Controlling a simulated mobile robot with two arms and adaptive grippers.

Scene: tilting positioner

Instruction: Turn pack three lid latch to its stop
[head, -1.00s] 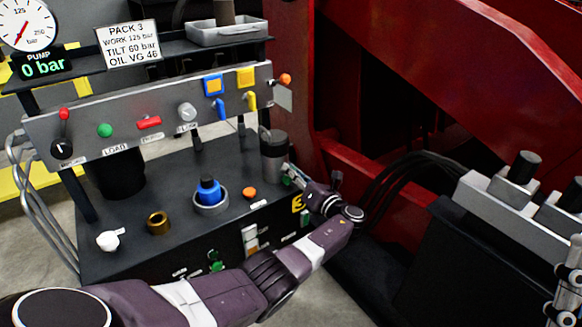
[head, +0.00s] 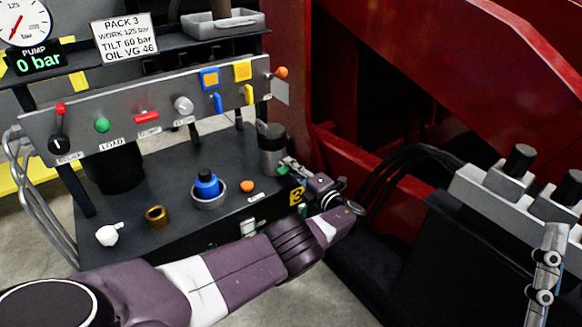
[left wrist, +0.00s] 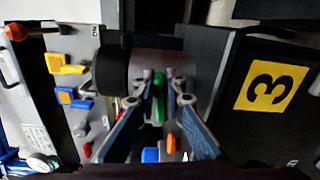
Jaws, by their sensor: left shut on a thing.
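The number 3 plate (head: 297,196), yellow with black, is on the dark pack at its right end; it also shows large in the left wrist view (left wrist: 272,87). My left gripper (left wrist: 161,84) is shut on a slim green handle (left wrist: 158,101), which I take for the lid latch. The handle lies between the fingertips, in front of a grey canister with a black cap (left wrist: 112,64). How far the latch is turned cannot be told.
A blue-capped fitting (head: 207,185), an orange knob (head: 247,186), a brass ring (head: 156,216) and a white valve (head: 107,235) stand on the pack top. The control panel (head: 150,110) rises behind. A red frame (head: 400,210) and black hoses (head: 385,175) are close on the right.

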